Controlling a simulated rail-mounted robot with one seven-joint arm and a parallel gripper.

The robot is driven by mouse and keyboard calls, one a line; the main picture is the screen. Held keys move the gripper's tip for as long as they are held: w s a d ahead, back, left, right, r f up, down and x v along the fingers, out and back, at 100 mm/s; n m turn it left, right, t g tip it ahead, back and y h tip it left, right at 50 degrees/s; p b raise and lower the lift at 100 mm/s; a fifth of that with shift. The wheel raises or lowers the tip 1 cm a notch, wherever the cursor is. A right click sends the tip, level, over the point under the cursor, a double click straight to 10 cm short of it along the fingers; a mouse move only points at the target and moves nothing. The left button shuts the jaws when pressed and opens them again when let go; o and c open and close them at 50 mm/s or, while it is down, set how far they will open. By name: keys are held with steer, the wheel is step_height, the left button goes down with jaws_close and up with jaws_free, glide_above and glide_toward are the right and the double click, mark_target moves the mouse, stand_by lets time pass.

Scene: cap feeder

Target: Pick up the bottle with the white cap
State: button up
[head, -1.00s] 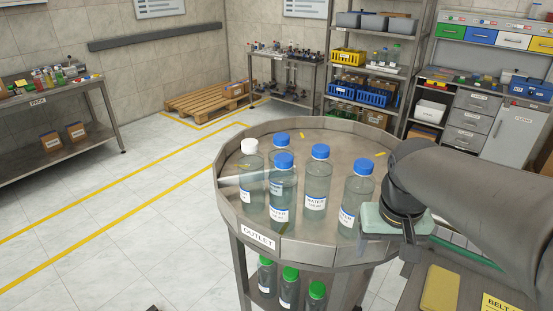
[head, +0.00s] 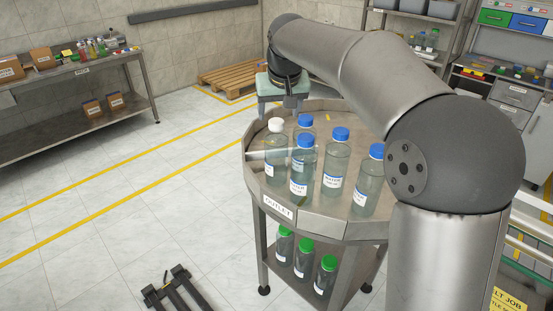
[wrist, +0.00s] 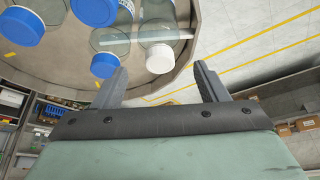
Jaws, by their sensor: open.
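The bottle with the white cap (head: 276,165) stands upright at the left edge of the round metal table (head: 318,222), with blue-capped bottles beside it. In the wrist view its white cap (wrist: 160,58) appears between and beyond my fingers. My gripper (head: 284,106) is open and empty, behind and above the bottle in the head view. Its two fingers (wrist: 162,78) show apart in the wrist view, with nothing between them. The gap in depth between fingers and cap is hard to judge.
Several blue-capped bottles (head: 336,165) stand close to the right of the white-capped one; a blue cap (wrist: 104,65) shows left of my fingers. Green-capped bottles (head: 304,258) stand on the lower shelf. The floor left of the table is mostly clear.

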mark_target(277, 123)
steer(key=p+x, duration=0.2)
steer(key=x, duration=0.7)
steer(key=shift+w+r, duration=0.1)
steer(key=shift+w, duration=0.1)
steer(key=shift+c, duration=0.4)
steer(key=shift+r, duration=0.1)
jaws_close()
